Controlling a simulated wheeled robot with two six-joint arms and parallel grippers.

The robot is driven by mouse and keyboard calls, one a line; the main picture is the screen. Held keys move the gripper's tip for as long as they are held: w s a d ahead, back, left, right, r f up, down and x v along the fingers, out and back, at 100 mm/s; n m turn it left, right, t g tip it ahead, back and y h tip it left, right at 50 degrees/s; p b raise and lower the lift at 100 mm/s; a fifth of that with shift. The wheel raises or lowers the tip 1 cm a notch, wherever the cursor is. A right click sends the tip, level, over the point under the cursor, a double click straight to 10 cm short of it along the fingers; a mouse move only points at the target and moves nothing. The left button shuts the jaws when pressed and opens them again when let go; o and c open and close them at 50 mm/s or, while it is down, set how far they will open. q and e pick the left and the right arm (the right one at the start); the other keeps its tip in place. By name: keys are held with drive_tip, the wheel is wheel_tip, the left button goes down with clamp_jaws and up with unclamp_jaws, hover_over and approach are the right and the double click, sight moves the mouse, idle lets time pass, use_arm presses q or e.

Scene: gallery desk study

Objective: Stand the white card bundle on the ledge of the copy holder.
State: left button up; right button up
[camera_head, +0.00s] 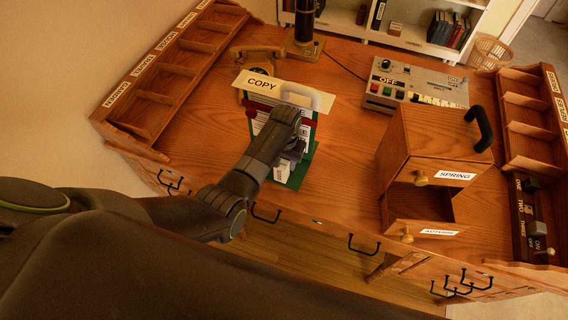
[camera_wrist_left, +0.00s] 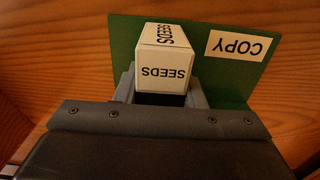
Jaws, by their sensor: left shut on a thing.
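The copy holder (camera_head: 262,86) stands on the desk left of centre, with a cream COPY sign across its top and red and green parts below. My left gripper (camera_head: 291,154) is in front of it, pointing down and partly hiding it. In the left wrist view the gripper is shut on the white card bundle (camera_wrist_left: 163,72), a white block marked SEEDS on two faces. A green panel (camera_wrist_left: 205,77) with a COPY label lies behind the bundle there. I cannot tell whether the bundle touches the ledge. My right gripper is not in view.
A yellow telephone (camera_head: 258,55) stands behind the holder. A control box (camera_head: 412,85) is at the back right. A wooden drawer cabinet (camera_head: 432,150) stands right of centre. Racks line both sides. Bare desk (camera_head: 343,125) lies between holder and cabinet.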

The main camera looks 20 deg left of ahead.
use_arm(q)
drive_tip(key=shift+w+f, duration=0.1)
drive_tip(key=shift+w, duration=0.1)
drive_tip(key=shift+s+f, duration=0.1)
drive_tip(key=shift+s, duration=0.05)
drive_tip(key=o, duration=1.1)
drive_tip(key=shift+c, duration=0.2)
drive_tip(key=shift+r, duration=0.65)
wheel_tip(320, 180, up, 10)
drive_tip(key=shift+f, duration=0.1)
drive_tip(key=shift+r, duration=0.6)
